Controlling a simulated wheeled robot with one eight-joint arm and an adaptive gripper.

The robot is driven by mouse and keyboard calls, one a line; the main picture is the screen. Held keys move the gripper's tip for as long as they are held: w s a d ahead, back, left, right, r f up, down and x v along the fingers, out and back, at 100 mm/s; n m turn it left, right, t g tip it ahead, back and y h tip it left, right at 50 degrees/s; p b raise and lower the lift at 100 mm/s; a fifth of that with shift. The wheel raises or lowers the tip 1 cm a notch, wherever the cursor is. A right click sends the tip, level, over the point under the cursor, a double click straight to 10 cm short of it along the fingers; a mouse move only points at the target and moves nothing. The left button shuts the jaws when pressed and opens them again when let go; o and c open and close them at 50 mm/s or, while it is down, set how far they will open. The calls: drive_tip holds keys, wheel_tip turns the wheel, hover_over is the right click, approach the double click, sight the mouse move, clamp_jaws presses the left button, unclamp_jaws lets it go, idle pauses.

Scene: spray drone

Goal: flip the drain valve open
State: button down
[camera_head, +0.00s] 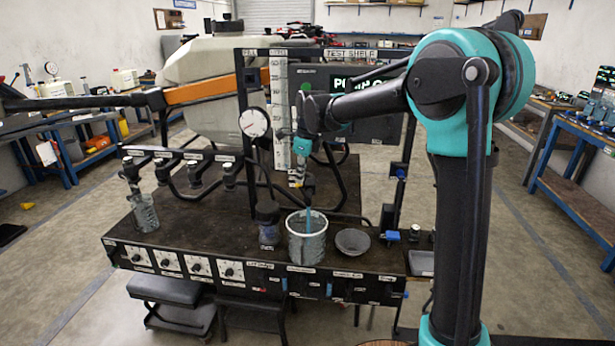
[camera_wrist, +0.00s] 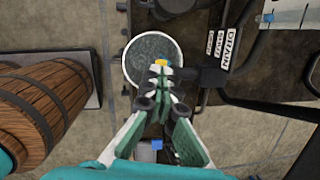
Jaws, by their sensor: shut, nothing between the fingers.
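The drain fitting (camera_head: 308,188) is a dark piece above a white-rimmed bucket (camera_head: 295,245); a thin blue strip (camera_head: 308,222) shows below it, inside the bucket's outline.
A dark bowl (camera_head: 352,241) and a jar (camera_head: 268,225) flank the bucket on the dark bench (camera_head: 220,225). A gauge (camera_head: 254,122) and a scale tube (camera_head: 279,105) rise behind. Wooden barrels (camera_wrist: 45,100) show left in the wrist view.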

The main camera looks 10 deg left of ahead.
drive_tip(key=a+f+h, duration=0.3)
drive_tip(key=a+f, duration=0.2)
drive_tip(key=a, duration=0.2)
drive_tip(key=shift+w+f, duration=0.15)
drive_tip(key=shift+f, duration=0.1)
idle(0.3)
drive_tip(key=shift+d, duration=0.1)
idle(1.1)
